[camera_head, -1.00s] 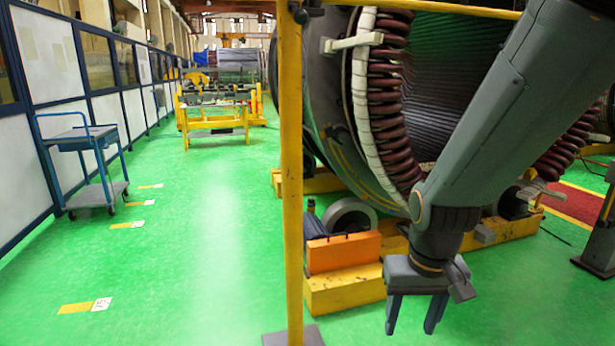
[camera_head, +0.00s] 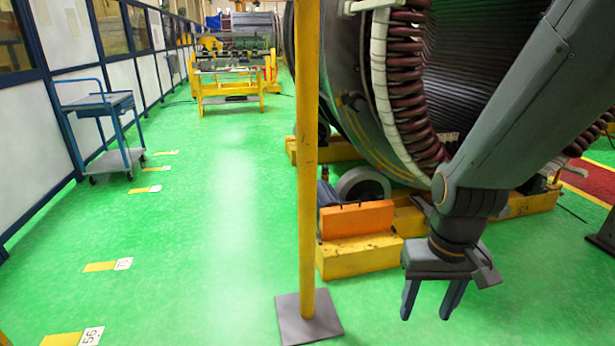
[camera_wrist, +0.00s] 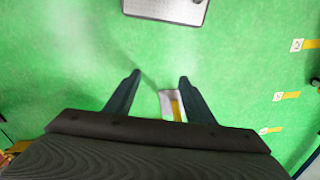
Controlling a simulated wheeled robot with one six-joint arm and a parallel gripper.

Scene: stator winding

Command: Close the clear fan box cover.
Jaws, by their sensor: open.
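My gripper (camera_head: 432,300) hangs from my arm at the lower right of the head view, pointing down with its two fingers apart and nothing between them. I cannot make out a clear fan box cover or a fan box in either view.
A yellow post (camera_head: 307,150) on a grey base plate (camera_head: 308,318) stands left of my gripper. Behind it are a yellow-orange block (camera_head: 355,222) and the large stator (camera_head: 350,80). A blue cart (camera_head: 105,120) stands by the left wall.

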